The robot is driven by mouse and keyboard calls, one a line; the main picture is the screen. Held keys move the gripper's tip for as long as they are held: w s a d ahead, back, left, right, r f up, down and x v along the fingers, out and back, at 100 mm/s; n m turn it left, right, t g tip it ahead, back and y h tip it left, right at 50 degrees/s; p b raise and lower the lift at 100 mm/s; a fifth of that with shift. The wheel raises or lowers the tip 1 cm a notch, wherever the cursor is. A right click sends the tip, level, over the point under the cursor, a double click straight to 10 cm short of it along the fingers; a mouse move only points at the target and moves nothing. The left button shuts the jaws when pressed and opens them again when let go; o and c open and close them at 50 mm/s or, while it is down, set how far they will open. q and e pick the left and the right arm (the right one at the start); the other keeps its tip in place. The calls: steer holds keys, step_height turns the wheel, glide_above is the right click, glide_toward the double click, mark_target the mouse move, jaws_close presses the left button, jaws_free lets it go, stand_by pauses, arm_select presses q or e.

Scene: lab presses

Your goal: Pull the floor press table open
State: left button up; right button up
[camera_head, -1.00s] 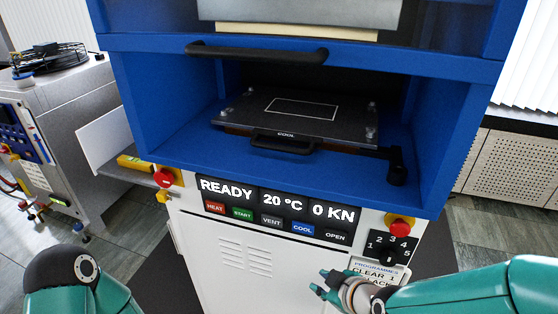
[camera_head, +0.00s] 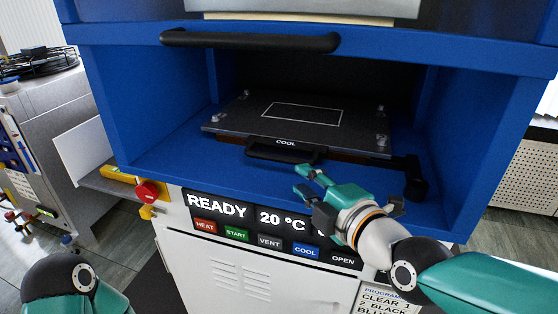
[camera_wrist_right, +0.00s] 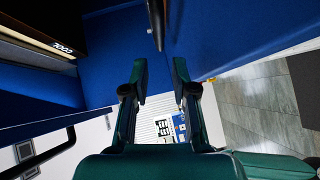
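The floor press table (camera_head: 235,123) is a dark plate with a white rectangle on top, inside the blue press. Its black front handle (camera_head: 286,152) lies below the COOL label at the plate's front edge. The label end also shows at the upper left of the right wrist view. My right gripper (camera_head: 303,182) is open and empty, in front of and slightly below the handle's right part, apart from it. Its two spread fingers (camera_wrist_right: 159,82) show in the right wrist view with nothing between them. Of my left arm only a link shows at the lower left; its gripper is out of view.
A long black bar handle (camera_head: 250,41) sits on the blue frame above the opening. A black lever (camera_head: 414,178) stands right of the plate. Below is the button panel (camera_head: 268,240), partly covered by my right arm. A red button (camera_head: 147,191) is at the left.

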mark_target(277, 160)
steer(key=p+x, duration=0.1)
steer(key=x, duration=0.9)
jaws_close()
